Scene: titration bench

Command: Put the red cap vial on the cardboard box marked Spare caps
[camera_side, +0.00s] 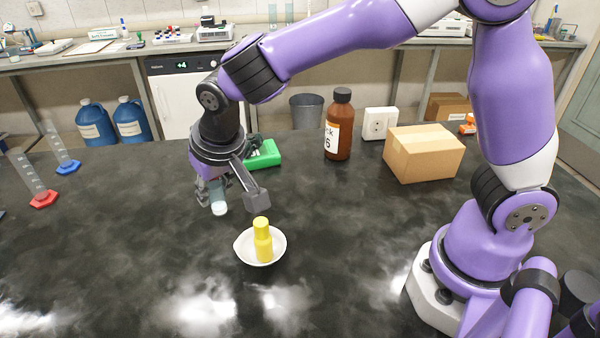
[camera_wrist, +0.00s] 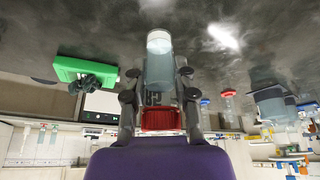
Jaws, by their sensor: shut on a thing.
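The red cap vial (camera_wrist: 159,68) is upside down in the wrist picture, its red ribbed cap (camera_wrist: 161,119) close to my palm and its clear body between the fingers. My gripper (camera_wrist: 159,90) is shut on it. In the side view my gripper (camera_side: 212,188) hangs at left centre, and the vial's pale lower end (camera_side: 218,206) shows below it; the cap is hidden there. A closed cardboard box (camera_side: 424,155) sits on the bench at the right, well away from my gripper. I see no readable marking on it.
A white dish (camera_side: 243,249) with a yellow vial (camera_side: 263,240) standing in it is just in front of my gripper. A green holder (camera_side: 263,155) is behind it. A brown bottle (camera_side: 340,128) and a white socket box (camera_side: 378,123) stand left of the box. The left-front bench is clear.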

